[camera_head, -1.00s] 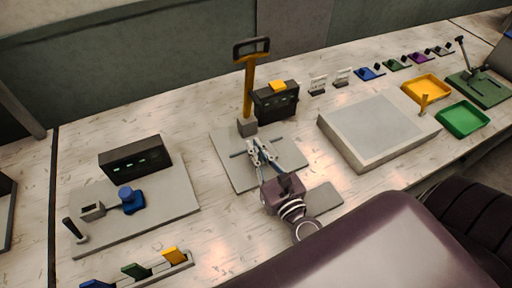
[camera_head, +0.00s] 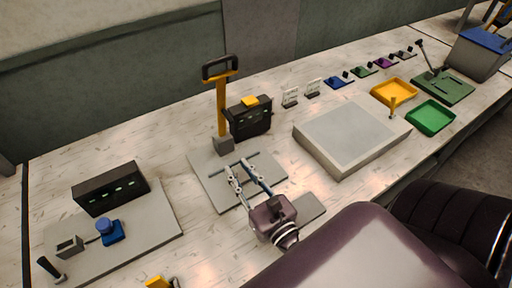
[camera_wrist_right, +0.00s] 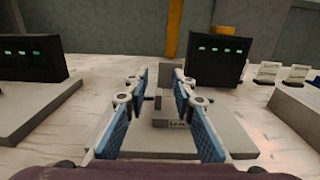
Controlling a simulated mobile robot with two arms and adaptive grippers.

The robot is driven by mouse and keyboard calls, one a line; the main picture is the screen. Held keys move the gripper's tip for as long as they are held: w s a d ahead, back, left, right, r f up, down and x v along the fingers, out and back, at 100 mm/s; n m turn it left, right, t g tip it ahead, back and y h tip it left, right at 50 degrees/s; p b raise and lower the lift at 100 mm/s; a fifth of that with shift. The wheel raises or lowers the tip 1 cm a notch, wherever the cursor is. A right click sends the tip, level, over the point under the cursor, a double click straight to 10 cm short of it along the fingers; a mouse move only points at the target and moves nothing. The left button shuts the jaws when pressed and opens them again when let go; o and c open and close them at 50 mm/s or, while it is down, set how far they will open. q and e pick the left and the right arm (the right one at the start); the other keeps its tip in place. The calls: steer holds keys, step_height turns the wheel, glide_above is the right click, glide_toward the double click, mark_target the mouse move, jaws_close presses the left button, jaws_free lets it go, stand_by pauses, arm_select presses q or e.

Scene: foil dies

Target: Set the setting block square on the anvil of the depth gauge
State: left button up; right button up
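The depth gauge appears to be the middle station: a grey base plate (camera_head: 210,183) with a yellow column (camera_head: 221,108) and dark handle. My right gripper (camera_head: 240,168) is over this plate, its two fingers apart. In the right wrist view the open fingers (camera_wrist_right: 160,88) show blue pads, with a gap between them. A small grey stepped block (camera_wrist_right: 172,116) with a label shows in that gap, apart from the pads. I cannot tell whether it is the setting block or part of the gauge. The anvil cannot be made out clearly. My left gripper is out of view.
A dark display box (camera_head: 250,118) stands beside the column. A station with a blue knob (camera_head: 110,231) is at left. A large grey slab (camera_head: 333,160), a yellow tray (camera_head: 394,92) and a green tray (camera_head: 430,118) are at right. Bare table lies between the stations.

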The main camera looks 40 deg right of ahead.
steer(key=s, duration=0.2)
steer(key=s+b, duration=0.1)
steer(key=s, duration=0.2)
steer(key=s+b, duration=0.1)
steer(key=s, duration=0.2)
steer(key=shift+a+f, duration=0.1)
steer(key=shift+a, duration=0.2)
steer(key=shift+s+b, duration=0.35)
steer(key=shift+s, duration=0.05)
steer(key=shift+r, duration=0.2)
